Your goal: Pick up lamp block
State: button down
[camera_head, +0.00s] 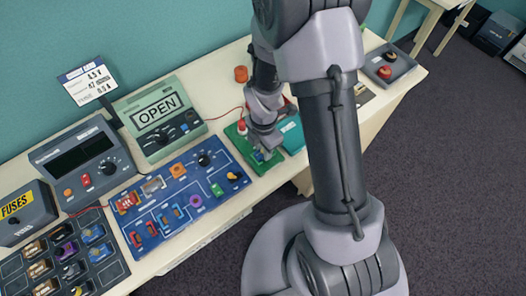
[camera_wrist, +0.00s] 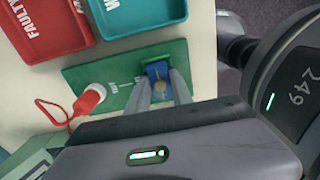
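A blue block (camera_wrist: 158,70) with a yellowish round piece on it sits in a green holder on the green test board (camera_wrist: 115,75). It looks like the lamp block, but I cannot read a label on it. My gripper (camera_wrist: 160,82) has its two fingers on either side of this block, close to its sides. I cannot tell whether they press on it. In the head view my gripper (camera_head: 264,153) is low over the near right end of the green board (camera_head: 240,149), and mostly hides the block.
A red-and-white plug-like part (camera_wrist: 92,97) with a red cord stands on the board. A red FAULTY tray (camera_wrist: 45,48) and a teal tray (camera_wrist: 135,28) lie beside it. A blue circuit board (camera_head: 172,222) and an OPEN display unit (camera_head: 160,118) stand left on the table.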

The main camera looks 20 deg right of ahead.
jog(key=shift+r, duration=0.55)
notch_tip(320, 180, up, 3)
jog(key=shift+f+p, duration=0.2)
jog(key=shift+p, duration=0.55)
jog(key=s+d+r+p, duration=0.4)
jog(key=s+d+p, duration=0.5)
jog(key=s+p, duration=0.4)
jog(key=p, duration=0.2)
jog(key=shift+d+r+p, duration=0.15)
jog(key=shift+d+p, duration=0.05)
jog(key=shift+p, duration=0.15)
